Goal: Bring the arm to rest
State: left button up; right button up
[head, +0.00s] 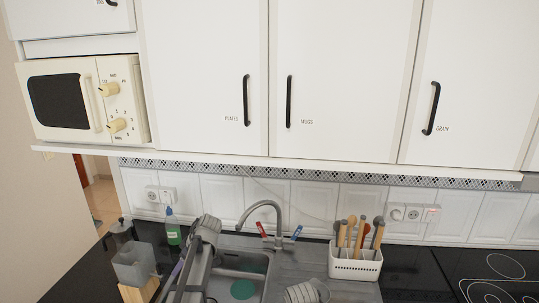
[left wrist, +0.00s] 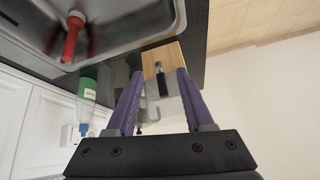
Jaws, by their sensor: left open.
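My left arm (head: 200,250) rises from the bottom edge of the head view, in front of the sink's left side. My left gripper (left wrist: 162,92) shows clearly in the left wrist view. Its two purple fingers stand apart, with nothing held between them. Beyond the fingers is a wooden block (left wrist: 155,58) with a dark handle on it, apart from the fingers as far as I can tell. In the head view the fingertips are hard to make out. My right gripper is in neither view.
A sink (head: 255,262) with a curved tap (head: 262,208) is set in the black counter. A green bottle (head: 173,232), a grey container (head: 133,264) and a white utensil holder (head: 355,264) stand around it. White cupboards (head: 345,75) and a microwave (head: 85,100) hang above.

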pick_arm(q)
jog(key=s+d+f+m+h+b, duration=0.2)
jog(key=s+d+f+m, duration=0.1)
jog(key=s+d+m, duration=0.6)
jog(key=s+d+f+m+g+h+b, duration=0.1)
jog(key=s+d+f+m+h, duration=0.2)
jog(key=s+d+m, duration=0.6)
jog(key=s+d+f, duration=0.1)
jog(key=s+d, duration=0.6)
jog(key=d, duration=0.3)
jog(key=shift+d+f+b, duration=0.15)
jog(key=shift+f+b, duration=0.15)
jog(key=shift+b, duration=0.1)
